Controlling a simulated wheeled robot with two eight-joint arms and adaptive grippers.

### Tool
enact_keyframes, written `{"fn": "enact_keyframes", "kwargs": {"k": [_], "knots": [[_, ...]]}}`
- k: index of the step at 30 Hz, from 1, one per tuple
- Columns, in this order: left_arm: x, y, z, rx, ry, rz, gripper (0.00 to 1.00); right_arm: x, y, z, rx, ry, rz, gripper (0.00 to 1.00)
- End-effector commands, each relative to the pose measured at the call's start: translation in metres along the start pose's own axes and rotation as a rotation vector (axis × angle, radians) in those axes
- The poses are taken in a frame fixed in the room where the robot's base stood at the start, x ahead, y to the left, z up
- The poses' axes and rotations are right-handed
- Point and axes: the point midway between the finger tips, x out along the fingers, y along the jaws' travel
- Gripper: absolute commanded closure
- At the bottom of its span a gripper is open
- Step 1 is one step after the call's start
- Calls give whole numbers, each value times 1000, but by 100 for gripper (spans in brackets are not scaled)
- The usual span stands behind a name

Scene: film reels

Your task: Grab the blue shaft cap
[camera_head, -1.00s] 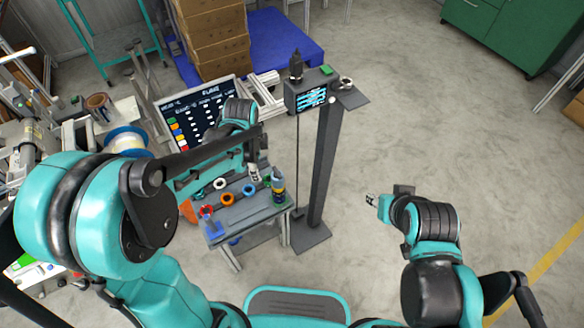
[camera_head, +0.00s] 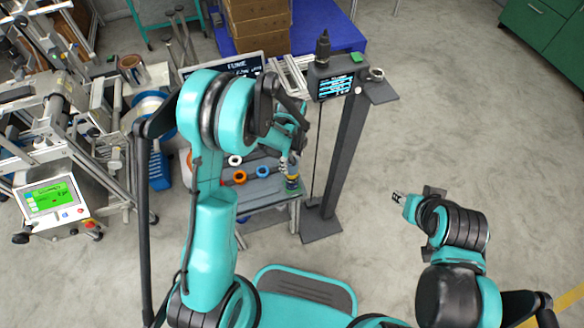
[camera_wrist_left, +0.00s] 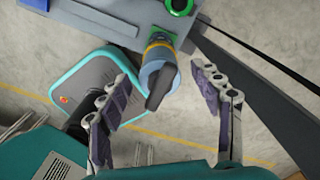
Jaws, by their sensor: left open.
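A blue ring (camera_head: 262,171), the blue piece I see most clearly in the head view, lies on the small grey bench. I cannot tell for sure that it is the shaft cap. My left gripper (camera_head: 287,163) is open at the bench's right side, by a bottle (camera_head: 292,183) with a yellow band. The left arm hides the bench's left part. My right gripper (camera_head: 398,198) is over clear floor; its fingers are too small to judge.
A white ring (camera_head: 235,160) and an orange ring (camera_head: 239,177) lie beside the blue one. A green ring (camera_wrist_left: 180,5) shows near the bottle. A dark post (camera_head: 346,150) with a screen stands right of the bench. Floor further right is free.

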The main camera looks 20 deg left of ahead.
Motion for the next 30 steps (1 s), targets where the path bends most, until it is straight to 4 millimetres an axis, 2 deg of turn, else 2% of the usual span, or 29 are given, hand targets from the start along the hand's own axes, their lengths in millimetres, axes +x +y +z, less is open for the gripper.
{"fn": "enact_keyframes", "kwargs": {"k": [2, 8, 12, 15, 24, 30], "knots": [[8, 0, 0, 0, 0, 0, 35, 4, 0, 2, 0, 0, 0, 60], [7, 0, 0, -1, 0, 0, 35, 2, 0, 1, 0, 0, 0, 60], [6, 0, 0, -1, 0, 0, 72, 2, 0, 1, 0, 0, 0, 60], [6, 0, 0, -1, 0, 0, 96, 2, 0, 1, 0, 0, 0, 60], [5, 0, 0, -1, 0, 0, 96, 2, 0, 1, 0, 0, 0, 60], [-12, 0, 0, -1, 0, 0, 96, -6, 0, -5, 0, 0, 0, 60]]}}
